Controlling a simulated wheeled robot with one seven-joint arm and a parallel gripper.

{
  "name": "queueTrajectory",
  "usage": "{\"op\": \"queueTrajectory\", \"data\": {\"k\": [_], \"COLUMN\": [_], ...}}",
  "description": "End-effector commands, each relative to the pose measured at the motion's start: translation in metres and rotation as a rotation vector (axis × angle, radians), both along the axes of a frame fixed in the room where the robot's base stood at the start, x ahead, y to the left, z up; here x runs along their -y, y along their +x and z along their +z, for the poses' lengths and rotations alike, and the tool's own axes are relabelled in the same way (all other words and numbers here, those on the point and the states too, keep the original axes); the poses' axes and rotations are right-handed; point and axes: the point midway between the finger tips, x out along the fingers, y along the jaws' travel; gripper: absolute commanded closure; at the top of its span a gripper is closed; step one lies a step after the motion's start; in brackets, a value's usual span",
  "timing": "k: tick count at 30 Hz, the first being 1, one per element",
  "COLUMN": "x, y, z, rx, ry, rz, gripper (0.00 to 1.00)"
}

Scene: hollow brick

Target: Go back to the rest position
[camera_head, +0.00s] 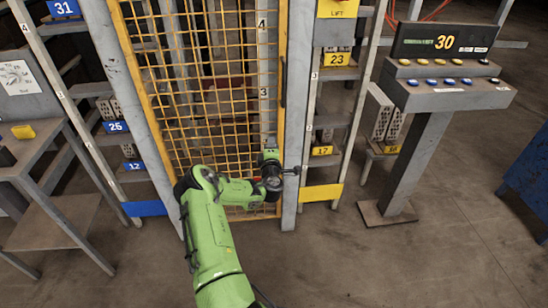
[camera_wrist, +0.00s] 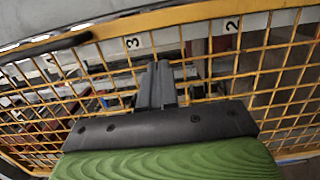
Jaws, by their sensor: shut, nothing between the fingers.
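My gripper (camera_wrist: 160,68) is shut and empty in the wrist view, with its two dark fingers side by side, pointing at the yellow mesh door (camera_wrist: 265,85). In the head view my gripper (camera_head: 270,145) is at the end of my green arm, in front of the lower right part of the mesh door (camera_head: 205,85). Whether the fingertips touch the mesh cannot be told.
The door's dark handle (camera_head: 283,80) is above my gripper; it also shows in the wrist view (camera_wrist: 45,48). A control console (camera_head: 445,90) reading 30 stands right. A grey table (camera_head: 35,160) stands left, a blue container (camera_head: 530,175) far right. The floor at front right is clear.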

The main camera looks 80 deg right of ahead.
Motion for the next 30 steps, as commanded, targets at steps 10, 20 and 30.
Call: {"op": "queueTrajectory", "data": {"k": [10, 20, 30], "x": [-0.049, -0.053, -0.054], "y": [-0.018, -0.017, 0.003], "z": [-0.004, -0.001, 0.041], "rx": [0.003, 0.0, 0.151], "ry": [0.003, 0.003, -0.008], "rz": [-0.002, 0.002, -0.068], "gripper": [1.0, 1.0, 1.0]}}
